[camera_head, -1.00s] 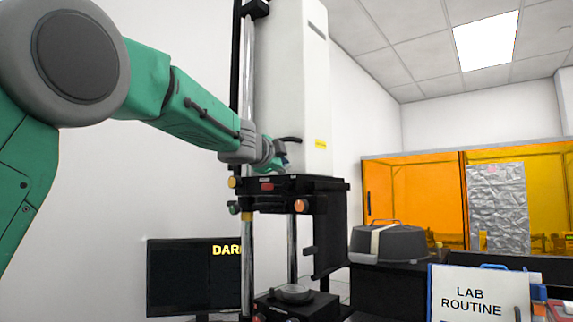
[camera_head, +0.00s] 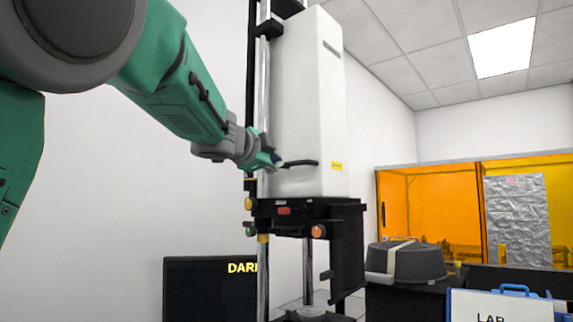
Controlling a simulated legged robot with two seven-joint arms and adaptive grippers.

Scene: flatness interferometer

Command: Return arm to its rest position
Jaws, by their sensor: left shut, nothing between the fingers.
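My left arm, green and grey, reaches in from the upper left. My left gripper (camera_head: 277,161) is at its end, small and partly hidden by the wrist. It looks shut, with nothing seen in it. It is in front of the lower left part of the interferometer's tall white housing (camera_head: 310,110), near a dark curved handle (camera_head: 300,163); I cannot tell whether they touch. The housing stands on a black stage (camera_head: 305,208) with coloured knobs. My right gripper is not in view.
A grey lidded case (camera_head: 406,262) sits on a black surface to the right. A clipboard sign (camera_head: 500,305) is at the lower right, before an orange enclosure (camera_head: 430,215). The white wall side at left is clear.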

